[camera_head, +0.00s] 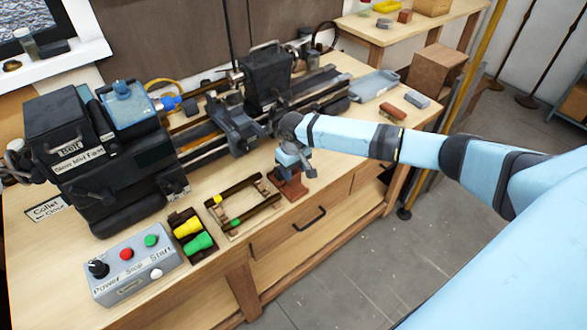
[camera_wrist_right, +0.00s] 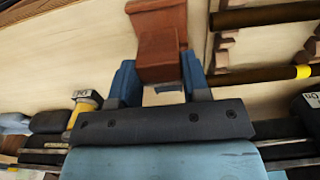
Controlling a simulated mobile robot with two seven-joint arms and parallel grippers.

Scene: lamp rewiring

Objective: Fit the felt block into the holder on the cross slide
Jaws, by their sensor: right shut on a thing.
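My right gripper (camera_head: 295,166) is low over the front of the bench, right of the wooden rack. In the right wrist view, its blue fingers (camera_wrist_right: 160,78) are shut on a reddish-brown block (camera_wrist_right: 158,45), which looks like the felt block. A reddish-brown stand (camera_head: 291,188) is directly below the gripper. I cannot tell whether the block still touches the stand. The lathe's cross slide (camera_head: 235,128) is behind and left of the gripper. Its holder is too small to make out. My left gripper is not in view.
The wooden rack (camera_head: 232,224) with dark rods lies left of the gripper. Green and yellow pieces (camera_head: 190,234) and the control box (camera_head: 134,264) are farther left. A brown block (camera_head: 392,112), a grey block (camera_head: 417,100) and a grey tray (camera_head: 374,85) lie to the right.

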